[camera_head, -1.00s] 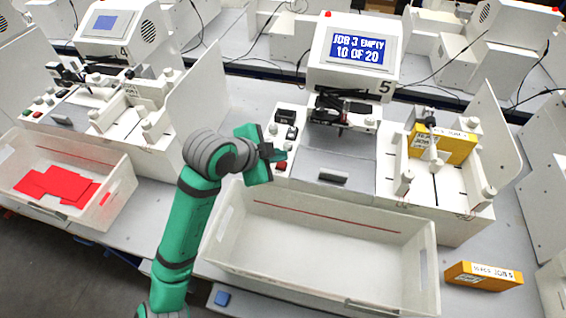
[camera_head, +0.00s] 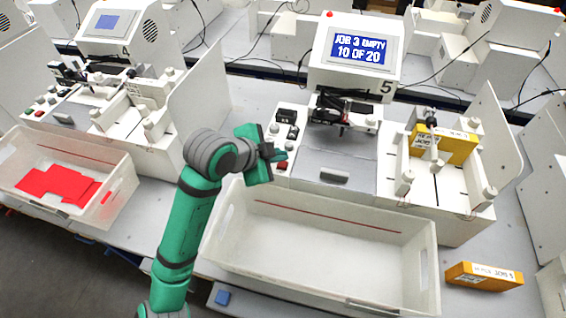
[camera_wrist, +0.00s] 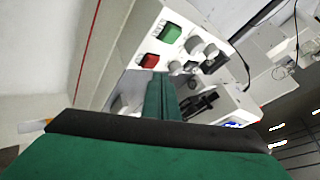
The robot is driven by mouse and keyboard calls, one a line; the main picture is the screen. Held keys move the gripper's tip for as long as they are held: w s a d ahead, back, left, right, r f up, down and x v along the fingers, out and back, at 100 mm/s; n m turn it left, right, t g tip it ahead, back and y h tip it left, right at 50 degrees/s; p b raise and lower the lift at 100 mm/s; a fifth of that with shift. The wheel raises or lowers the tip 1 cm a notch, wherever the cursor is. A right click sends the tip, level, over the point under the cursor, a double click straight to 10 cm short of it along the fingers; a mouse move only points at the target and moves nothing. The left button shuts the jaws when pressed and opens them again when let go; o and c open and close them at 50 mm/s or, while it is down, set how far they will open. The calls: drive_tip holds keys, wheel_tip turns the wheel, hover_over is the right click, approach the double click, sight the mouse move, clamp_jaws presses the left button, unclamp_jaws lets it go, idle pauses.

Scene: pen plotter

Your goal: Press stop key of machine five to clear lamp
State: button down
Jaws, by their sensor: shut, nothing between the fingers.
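Machine five (camera_head: 352,75) stands right of centre, marked 5. Its screen (camera_head: 360,48) reads "JOB 3 EMPTY 10 OF 20". A small red lamp (camera_head: 330,14) sits on top of its housing. The red stop key (camera_head: 282,166) is on the panel at the machine's left front. The wrist view shows the red key (camera_wrist: 150,61) beside a green key (camera_wrist: 169,32). My gripper (camera_head: 279,155) is shut and empty, its tips close to the red key. In the wrist view the fingers (camera_wrist: 160,92) point at the red key; whether they touch it I cannot tell.
Black switches and knobs (camera_head: 287,118) sit behind the red key. A white empty bin (camera_head: 320,245) stands in front of machine five. A yellow box (camera_head: 455,147) lies on the machine, another (camera_head: 484,276) on the table. Machine four (camera_head: 115,45) is at left, with a bin of red sheets (camera_head: 60,186).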

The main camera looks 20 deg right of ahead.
sight(279, 166)
drive_tip(key=shift+f, duration=0.1)
idle(0.5)
drive_tip(key=shift+f, duration=0.35)
drive_tip(key=shift+f, duration=0.4)
idle(0.8)
drive_tip(key=shift+r, duration=0.85)
drive_tip(key=shift+r, duration=0.15)
drive_tip(key=shift+r, duration=2.35)
drive_tip(key=shift+w, duration=0.2)
